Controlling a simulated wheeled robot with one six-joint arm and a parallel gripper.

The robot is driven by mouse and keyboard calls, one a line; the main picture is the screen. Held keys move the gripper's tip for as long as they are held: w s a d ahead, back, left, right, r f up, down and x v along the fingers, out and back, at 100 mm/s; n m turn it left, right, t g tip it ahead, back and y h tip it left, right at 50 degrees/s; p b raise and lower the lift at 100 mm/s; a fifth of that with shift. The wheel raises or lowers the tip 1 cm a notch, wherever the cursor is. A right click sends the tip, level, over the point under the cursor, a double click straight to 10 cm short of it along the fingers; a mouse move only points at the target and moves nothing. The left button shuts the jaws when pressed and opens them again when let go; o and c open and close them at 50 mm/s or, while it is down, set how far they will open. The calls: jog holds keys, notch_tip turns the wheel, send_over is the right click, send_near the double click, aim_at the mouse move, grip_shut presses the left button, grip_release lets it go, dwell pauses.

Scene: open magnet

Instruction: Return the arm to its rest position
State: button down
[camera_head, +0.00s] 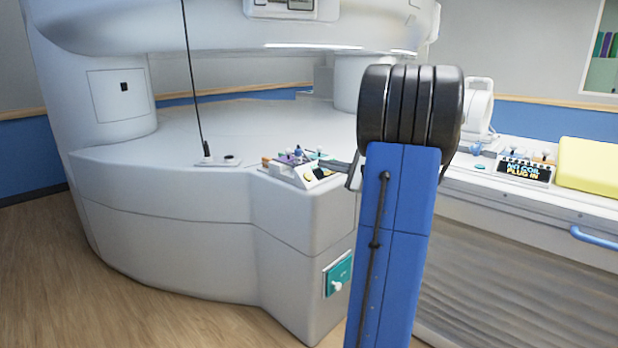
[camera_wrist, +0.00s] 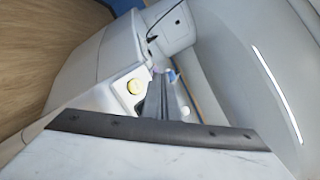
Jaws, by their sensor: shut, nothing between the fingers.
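My arm stands upright in the head view, a blue link topped by a black ribbed joint. Part of my gripper (camera_head: 334,164) shows as a grey shape just left of the arm, and the arm hides the rest. In the wrist view my gripper (camera_wrist: 164,82) is shut and empty, its fingers together.
The magnet's white base (camera_head: 165,215) fills the left, with its upper part overhanging the ledge. A thin black rod (camera_head: 192,80) rises from it. A teal panel (camera_head: 338,274) is on the front. At right, a patient table holds a yellow pad (camera_head: 588,166) and a display (camera_head: 524,171).

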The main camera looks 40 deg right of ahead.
jog(key=shift+a, duration=0.1)
dwell(0.4)
jog(key=s+a+f+n+g+y, duration=0.25)
jog(key=a+n+g, duration=0.25)
jog(key=a, duration=1.2)
jog(key=s+a+f+n+g+y, duration=0.1)
jog(key=s+a+f+n+g, duration=0.3)
jog(key=a, duration=1.3)
jog(key=s+a+f+n+g+h, duration=0.2)
jog(key=s+a+f+n+g, duration=0.2)
jog(key=s+a+n, duration=0.35)
jog(key=s+f+n+h, duration=0.3)
jog(key=s+n+h, duration=0.2)
jog(key=s, duration=0.8)
jog(key=shift+s+f+n, duration=0.2)
jog(key=shift+f+n, duration=0.2)
jog(key=shift+n, duration=0.25)
